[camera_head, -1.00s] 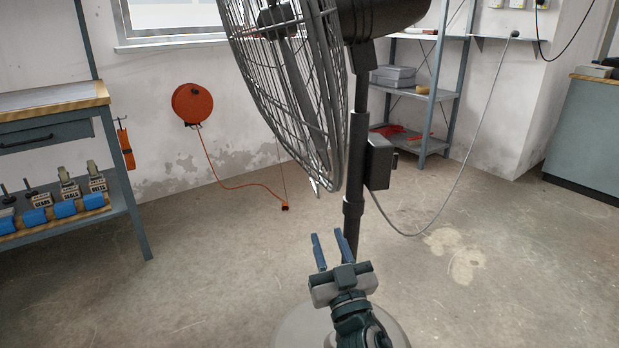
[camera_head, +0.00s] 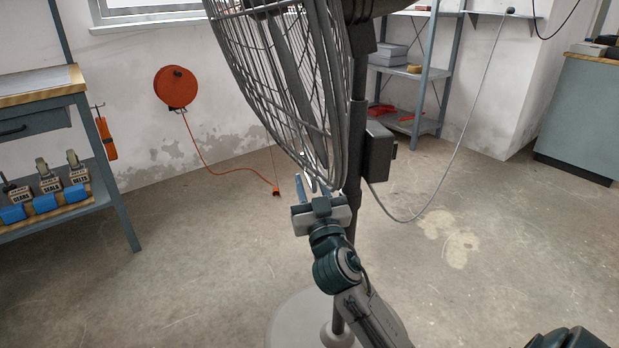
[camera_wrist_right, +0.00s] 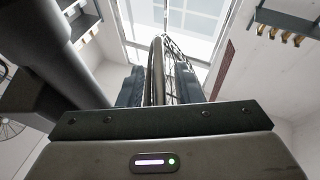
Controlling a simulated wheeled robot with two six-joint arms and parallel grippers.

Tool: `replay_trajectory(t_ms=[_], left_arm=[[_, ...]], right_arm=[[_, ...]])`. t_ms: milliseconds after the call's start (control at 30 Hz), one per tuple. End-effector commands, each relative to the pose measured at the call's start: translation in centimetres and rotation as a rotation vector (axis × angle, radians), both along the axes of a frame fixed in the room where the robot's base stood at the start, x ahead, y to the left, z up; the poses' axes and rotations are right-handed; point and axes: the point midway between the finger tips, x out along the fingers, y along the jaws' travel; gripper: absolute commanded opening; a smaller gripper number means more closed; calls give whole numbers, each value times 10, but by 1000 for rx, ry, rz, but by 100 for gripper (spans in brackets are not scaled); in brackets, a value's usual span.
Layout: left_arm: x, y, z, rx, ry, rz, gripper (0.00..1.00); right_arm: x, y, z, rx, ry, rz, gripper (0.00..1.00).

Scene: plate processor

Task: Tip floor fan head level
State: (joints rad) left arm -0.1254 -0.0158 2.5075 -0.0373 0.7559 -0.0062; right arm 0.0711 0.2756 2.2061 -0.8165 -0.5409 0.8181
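The floor fan's wire cage (camera_head: 275,90) leans in the head view, its lower rim close to the pole (camera_head: 357,140) and its upper part out to the left. The cage top is cut off. The round base (camera_head: 295,318) stands on the floor. My right gripper (camera_head: 319,190) is at the cage's bottom rim, fingers upward. In the right wrist view the rim (camera_wrist_right: 157,70) stands between the two dark fingers, which look apart, with no clear grip on it. My left gripper is out of view.
A dark control box (camera_head: 377,150) sits on the pole, with a grey cable (camera_head: 430,205) running to the wall. A workbench (camera_head: 40,85) stands left, a shelf rack (camera_head: 420,75) behind, and a cabinet (camera_head: 580,115) right. The floor around the fan is clear.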

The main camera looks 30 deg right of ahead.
Motion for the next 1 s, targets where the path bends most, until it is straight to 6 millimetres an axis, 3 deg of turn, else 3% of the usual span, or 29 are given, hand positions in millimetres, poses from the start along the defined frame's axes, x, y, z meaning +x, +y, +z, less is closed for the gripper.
replay_trajectory(t_ms=[433,467,600,633,1000], left_arm=[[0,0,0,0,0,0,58],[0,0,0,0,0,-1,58],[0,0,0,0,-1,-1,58],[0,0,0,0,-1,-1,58],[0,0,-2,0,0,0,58]], right_arm=[[11,-4,5,0,0,1,32],[11,-4,5,-1,0,1,30],[11,-4,5,0,0,1,2],[11,-4,5,0,0,1,0],[14,3,11,53,-22,1,0]])
